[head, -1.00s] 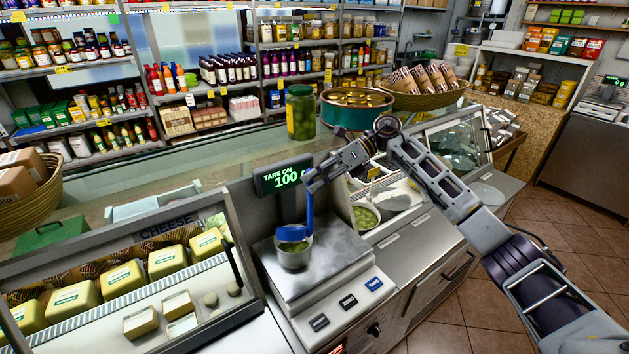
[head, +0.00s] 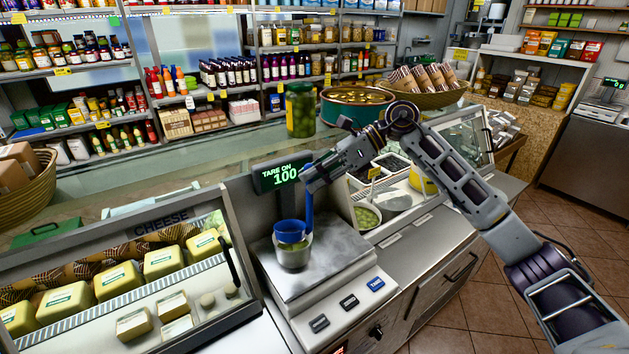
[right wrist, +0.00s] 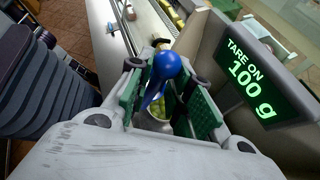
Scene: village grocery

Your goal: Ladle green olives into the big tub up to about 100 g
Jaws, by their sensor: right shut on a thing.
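My right gripper (head: 308,180) is shut on the handle of a blue ladle (head: 309,207), above the scale. The tub stands on the scale plate (head: 330,245). In the right wrist view, the blue ladle (right wrist: 168,66) is between the green finger pads, and green olives (right wrist: 158,107) show in the tub (right wrist: 152,123). The scale display (head: 280,176) reads "TARE ON 100". My left gripper is out of view.
A container of green food (head: 367,215) sits in the counter right of the scale. The cheese case (head: 150,270) stands at left. A big olive jar (head: 300,110) and a green round tin (head: 357,108) stand behind on the counter.

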